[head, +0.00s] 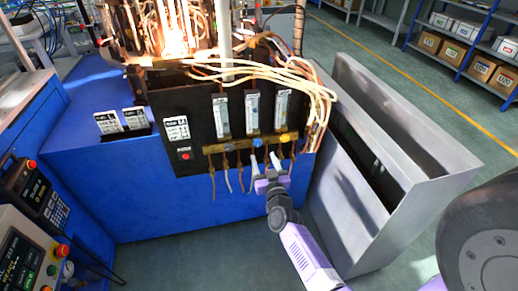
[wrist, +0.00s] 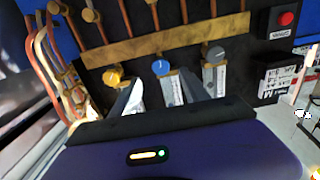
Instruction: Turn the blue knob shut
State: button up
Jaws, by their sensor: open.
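The blue knob (head: 257,142) is the middle one of three valve knobs on the brass bar of the black panel. It also shows in the wrist view (wrist: 160,67), facing me, with a white line across its face. My gripper (head: 268,178) is in front of the panel, just below the blue knob in the head view. In the wrist view my gripper (wrist: 162,88) is open, its two fingers spread to either side of the blue knob's line. The fingers appear short of the knob, with nothing held; contact cannot be told.
A yellow knob (head: 285,138) and a grey knob (head: 228,147) flank the blue one closely. A red button (head: 186,156) sits left on the panel. A grey metal bin (head: 400,190) stands to the right of my arm.

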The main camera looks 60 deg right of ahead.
aim_at(258, 144)
jog(key=b+x, duration=0.1)
jog(key=x, duration=0.6)
jog(key=shift+a, duration=0.1)
grip_shut()
